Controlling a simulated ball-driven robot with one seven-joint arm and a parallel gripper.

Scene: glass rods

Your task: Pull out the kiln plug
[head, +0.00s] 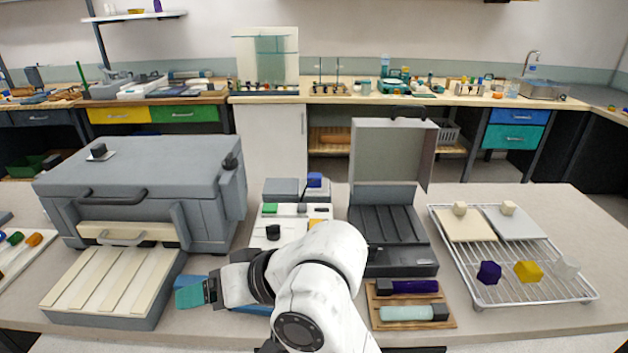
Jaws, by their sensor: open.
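The kiln (165,170) is a large grey box at the left of the bench. A cream plug (130,231) with a grey bar handle (121,238) sits in the low opening at its front. A small black knob on a pale plate (98,152) is on the kiln's top; I cannot tell if it lifts out. My gripper (190,293) is open, pointing left, low over the bench to the right of the kiln's slatted front shelf (105,280). It is apart from the plug. My arm hides the bench behind it.
A grey case with its lid up (385,235) stands right of my arm. A wooden tray (412,316) holds two capped rods. A wire rack (515,290) with pads and coloured pieces is at the right.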

